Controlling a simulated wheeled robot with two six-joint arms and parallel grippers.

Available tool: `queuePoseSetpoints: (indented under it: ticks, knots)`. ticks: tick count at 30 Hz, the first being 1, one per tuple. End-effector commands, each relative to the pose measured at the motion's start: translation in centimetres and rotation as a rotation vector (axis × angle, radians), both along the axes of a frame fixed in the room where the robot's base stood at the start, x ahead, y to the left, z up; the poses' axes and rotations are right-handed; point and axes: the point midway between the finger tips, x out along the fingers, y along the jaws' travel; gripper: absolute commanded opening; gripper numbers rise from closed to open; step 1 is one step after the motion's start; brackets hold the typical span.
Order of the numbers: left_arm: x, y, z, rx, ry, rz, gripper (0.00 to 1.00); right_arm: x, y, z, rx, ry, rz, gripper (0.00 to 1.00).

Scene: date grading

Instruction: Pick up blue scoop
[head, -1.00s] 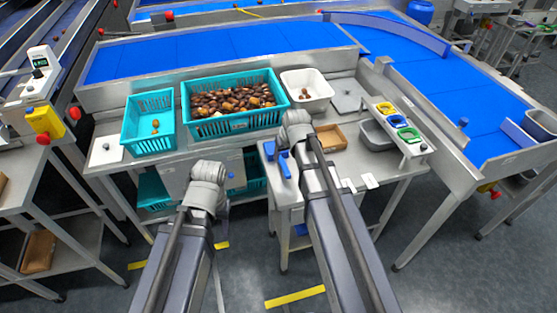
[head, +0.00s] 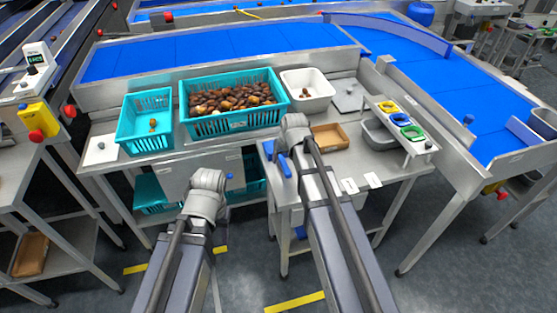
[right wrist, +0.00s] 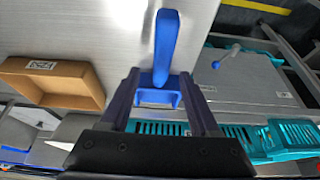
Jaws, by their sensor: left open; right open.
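The blue scoop (head: 285,166) lies on the small steel side table, partly hidden by my right wrist in the head view. In the right wrist view the scoop's handle (right wrist: 166,45) points away from me. The scoop's squared part shows between the fingers of my right gripper (right wrist: 163,76). That gripper is open, its fingers on either side of the scoop; I cannot tell if they touch it. My left gripper (head: 206,192) is open and apart from the scoop, in front of the main bench; its fingers are mostly hidden.
A brown tray (head: 345,142) stands right of the scoop. A large teal crate (head: 228,124) of dates, a smaller teal crate (head: 141,142) and a white bin (head: 325,90) stand behind. A raised rack (head: 403,135) with coloured rings is at the right.

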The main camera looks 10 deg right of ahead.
Motion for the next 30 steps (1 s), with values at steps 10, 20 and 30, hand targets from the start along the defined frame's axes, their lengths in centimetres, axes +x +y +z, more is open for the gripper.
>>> queuePoseSetpoints:
  ticks: [10,20,30]
  knots:
    - [0.0,0.0,-2.8,0.0,0.0,-0.001,0.5,1.1,0.1,-2.8,0.0,0.0,0.0,0.62]
    - [0.0,0.0,-2.7,0.0,0.0,0.0,0.5,1.1,0.1,-2.7,0.0,0.0,0.0,0.41]
    - [0.0,0.0,-2.7,0.0,0.0,0.0,0.5,1.0,0.1,-2.7,0.0,0.0,0.0,0.03]
